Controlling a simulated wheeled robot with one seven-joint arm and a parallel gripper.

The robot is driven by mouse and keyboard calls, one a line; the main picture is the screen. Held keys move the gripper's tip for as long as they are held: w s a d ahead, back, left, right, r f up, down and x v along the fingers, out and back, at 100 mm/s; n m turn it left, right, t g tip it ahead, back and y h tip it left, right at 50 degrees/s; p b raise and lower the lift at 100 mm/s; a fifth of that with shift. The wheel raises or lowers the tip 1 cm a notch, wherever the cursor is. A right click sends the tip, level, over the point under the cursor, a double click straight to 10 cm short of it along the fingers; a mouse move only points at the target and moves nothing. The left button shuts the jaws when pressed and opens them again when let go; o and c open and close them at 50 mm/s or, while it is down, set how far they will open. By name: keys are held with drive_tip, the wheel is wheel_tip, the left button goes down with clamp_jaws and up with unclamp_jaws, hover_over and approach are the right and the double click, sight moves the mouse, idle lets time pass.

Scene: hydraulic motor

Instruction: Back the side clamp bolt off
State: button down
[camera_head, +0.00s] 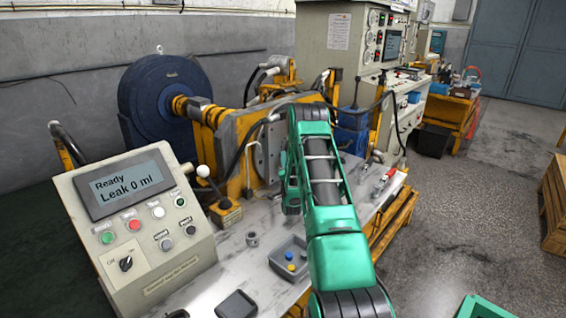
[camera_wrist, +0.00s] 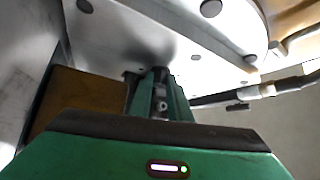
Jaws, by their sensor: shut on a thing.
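In the wrist view my gripper (camera_wrist: 160,88) reaches up to the underside of a pale metal plate (camera_wrist: 115,45) with several dark round bolt heads. Its green and dark fingers are closed on a small grey metal piece (camera_wrist: 161,104), which appears to be the side clamp bolt. The fingers hide most of it, so its thread and depth cannot be seen. In the head view my green arm covers the gripper and the bolt. The plate's grey face (camera_head: 262,155) shows just left of the arm, on the yellow test stand (camera_head: 230,140).
A control panel (camera_head: 140,215) at left reads "Ready, Leak 0 ml". A grey tray (camera_head: 272,262) with small blue and yellow pieces and a grey ring (camera_head: 252,239) lie on the bench. A hose with a metal fitting (camera_wrist: 268,90) runs close at the gripper's right.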

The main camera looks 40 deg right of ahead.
drive_tip(key=shift+f+n, duration=0.3)
drive_tip(key=shift+f, duration=0.05)
drive_tip(key=c, duration=1.6)
unclamp_jaws()
drive_tip(key=shift+c, duration=0.2)
drive_tip(key=shift+r, duration=0.1)
drive_tip(key=shift+r, duration=0.2)
